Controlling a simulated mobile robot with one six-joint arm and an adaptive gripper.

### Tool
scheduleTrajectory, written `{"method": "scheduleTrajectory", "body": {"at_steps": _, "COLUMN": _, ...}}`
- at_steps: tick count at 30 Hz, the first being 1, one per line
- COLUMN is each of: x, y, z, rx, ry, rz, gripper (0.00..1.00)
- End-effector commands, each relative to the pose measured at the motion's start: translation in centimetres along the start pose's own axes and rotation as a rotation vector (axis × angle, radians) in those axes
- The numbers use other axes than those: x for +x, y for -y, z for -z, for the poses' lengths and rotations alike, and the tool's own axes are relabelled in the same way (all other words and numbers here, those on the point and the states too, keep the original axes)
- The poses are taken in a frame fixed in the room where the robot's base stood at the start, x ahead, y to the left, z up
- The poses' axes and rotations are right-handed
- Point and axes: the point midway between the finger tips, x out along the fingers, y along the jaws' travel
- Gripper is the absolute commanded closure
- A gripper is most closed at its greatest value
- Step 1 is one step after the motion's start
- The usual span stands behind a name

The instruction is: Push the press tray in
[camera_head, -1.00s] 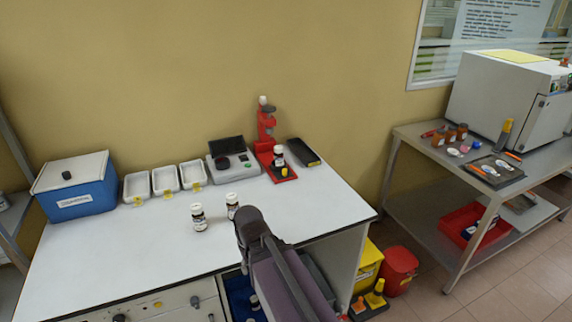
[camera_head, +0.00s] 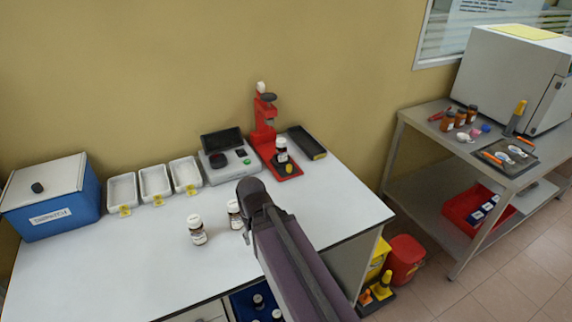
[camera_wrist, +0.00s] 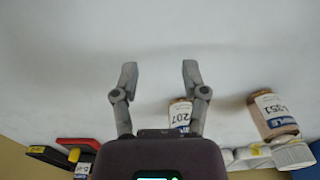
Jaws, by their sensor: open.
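The red press (camera_head: 264,125) stands at the back right of the white bench. The wrist view shows a red piece at lower left, likely the tray (camera_wrist: 78,143). My gripper (camera_wrist: 160,75) is open, with nothing between its fingers, over the white bench. In the head view my arm hides it.
Two labelled bottles stand on the bench, one at left (camera_head: 197,230) and one (camera_head: 235,214) close to my arm. A grey device (camera_head: 228,160) is left of the press and a black tray (camera_head: 307,143) right of it.

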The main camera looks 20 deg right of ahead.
Motion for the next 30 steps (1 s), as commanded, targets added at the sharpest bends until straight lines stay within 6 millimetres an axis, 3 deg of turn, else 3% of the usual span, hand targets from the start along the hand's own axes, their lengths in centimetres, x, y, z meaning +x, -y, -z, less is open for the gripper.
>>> {"method": "scheduleTrajectory", "body": {"at_steps": 11, "x": 0.0, "y": 0.0, "z": 0.0, "rx": 0.000, "ry": 0.000, "rz": 0.000, "gripper": 0.43}}
{"method": "scheduleTrajectory", "body": {"at_steps": 13, "x": 0.0, "y": 0.0, "z": 0.0, "rx": 0.000, "ry": 0.000, "rz": 0.000, "gripper": 0.33}}
{"method": "scheduleTrajectory", "body": {"at_steps": 19, "x": -0.7, "y": -0.5, "z": 1.2, "rx": 0.021, "ry": 0.000, "rz": 0.001, "gripper": 0.33}}
{"method": "scheduleTrajectory", "body": {"at_steps": 23, "x": -1.8, "y": -1.7, "z": 3.5, "rx": 0.066, "ry": -0.001, "rz": 0.002, "gripper": 0.33}}
{"method": "scheduleTrajectory", "body": {"at_steps": 30, "x": -5.4, "y": -6.5, "z": 10.8, "rx": 0.222, "ry": -0.003, "rz": 0.007, "gripper": 0.33}}
